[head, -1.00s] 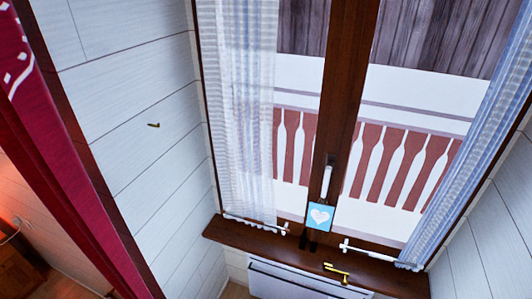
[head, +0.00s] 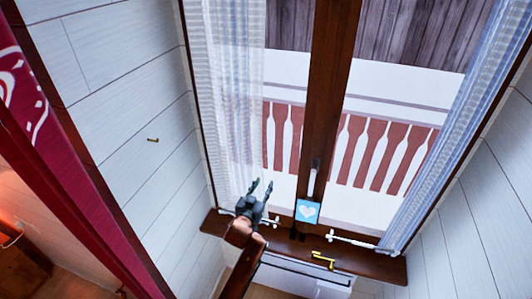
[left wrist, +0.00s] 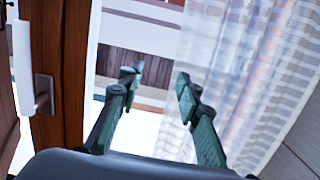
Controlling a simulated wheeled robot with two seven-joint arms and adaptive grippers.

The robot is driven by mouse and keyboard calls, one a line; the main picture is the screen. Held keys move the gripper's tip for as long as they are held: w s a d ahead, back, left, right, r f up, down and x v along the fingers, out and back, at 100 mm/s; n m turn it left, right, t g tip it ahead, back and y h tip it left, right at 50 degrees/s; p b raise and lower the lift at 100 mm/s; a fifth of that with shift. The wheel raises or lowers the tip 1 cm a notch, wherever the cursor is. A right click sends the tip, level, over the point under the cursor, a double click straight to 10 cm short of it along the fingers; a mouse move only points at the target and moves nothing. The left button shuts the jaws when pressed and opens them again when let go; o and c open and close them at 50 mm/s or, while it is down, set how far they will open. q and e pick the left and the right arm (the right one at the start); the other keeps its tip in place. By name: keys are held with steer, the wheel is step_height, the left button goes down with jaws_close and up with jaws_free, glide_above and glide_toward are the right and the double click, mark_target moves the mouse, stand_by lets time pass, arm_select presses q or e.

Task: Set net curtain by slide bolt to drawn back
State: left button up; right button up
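A sheer white net curtain (head: 235,100) hangs over the left window pane; it shows at the right of the left wrist view (left wrist: 255,60). Another net curtain (head: 450,150) is gathered at the right side of the right pane. A white slide bolt (head: 272,221) shows at the foot of the left pane, partly hidden by my gripper. A second white bolt (head: 352,242) lies at the foot of the right pane. My left gripper (head: 261,185) is open in front of the left pane's lower part; its spread fingers show nothing between them in the left wrist view (left wrist: 157,82). My right gripper is out of view.
A dark wooden post (head: 328,110) with a white handle (head: 312,182) divides the window. A blue heart card (head: 307,211) and a brass handle (head: 323,260) are near the sill (head: 375,265). A red curtain (head: 60,170) hangs at the left.

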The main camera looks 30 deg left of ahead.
arm_select(q)
steer(key=t+y, duration=0.1)
glide_toward(265, 160)
steer(key=w, duration=0.4)
steer(key=p+x, duration=0.1)
steer(key=x, duration=0.2)
steer(key=a+p+x, duration=0.1)
steer(key=x, duration=0.2)
steer(key=shift+f, duration=0.1)
steer(key=shift+w+a, duration=0.1)
steer(key=shift+w, duration=0.5)
steer(key=shift+c, duration=0.3)
steer(key=c, duration=0.8)
steer(key=shift+f, duration=0.1)
jaws_close()
